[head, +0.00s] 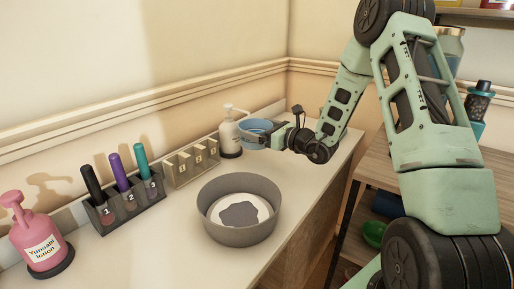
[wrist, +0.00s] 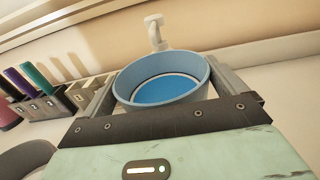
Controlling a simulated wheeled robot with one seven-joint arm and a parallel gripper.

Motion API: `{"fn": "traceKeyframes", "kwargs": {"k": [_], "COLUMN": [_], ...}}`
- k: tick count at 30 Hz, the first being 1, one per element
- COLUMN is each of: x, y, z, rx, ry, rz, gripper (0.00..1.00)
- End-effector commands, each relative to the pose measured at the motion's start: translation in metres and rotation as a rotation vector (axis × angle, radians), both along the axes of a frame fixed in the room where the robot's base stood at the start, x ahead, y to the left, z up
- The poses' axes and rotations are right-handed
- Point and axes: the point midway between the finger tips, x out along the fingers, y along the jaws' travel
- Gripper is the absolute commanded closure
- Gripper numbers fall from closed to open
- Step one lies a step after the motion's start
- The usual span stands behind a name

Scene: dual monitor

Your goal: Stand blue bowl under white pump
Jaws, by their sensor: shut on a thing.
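The blue bowl (head: 258,127) is between the fingers of my gripper (head: 268,137), right beside the white pump bottle. In the wrist view the bowl (wrist: 160,88) fills the space between both fingers, and my gripper (wrist: 162,92) is shut on it. The bowl looks empty, with a lighter ring inside. The white pump (head: 230,132) stands on a dark round base near the wall at the back of the counter.
A large grey bowl (head: 240,237) with a white and grey inside stands mid-counter. Wooden shelving (head: 362,160) stands right of the counter.

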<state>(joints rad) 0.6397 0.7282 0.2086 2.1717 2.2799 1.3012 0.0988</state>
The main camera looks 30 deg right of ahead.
Motion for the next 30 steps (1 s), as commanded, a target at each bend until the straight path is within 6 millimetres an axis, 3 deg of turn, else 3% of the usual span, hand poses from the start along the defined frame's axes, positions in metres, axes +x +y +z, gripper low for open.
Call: {"fn": "traceKeyframes", "kwargs": {"k": [1,4,11,18,30], "x": [0.01,0.008,0.008,0.008,0.011], "y": [0.005,0.003,0.003,0.003,0.004], "z": [0.001,-0.018,-0.033,-0.066,-0.073], "rx": [0.0,0.002,0.0,0.001,-0.001], "ry": [-0.004,0.002,-0.002,0.0,-0.003], "rz": [0.003,0.0,0.0,0.0,0.0], "gripper": [0.4,0.4,0.4,0.4,0.4]}}
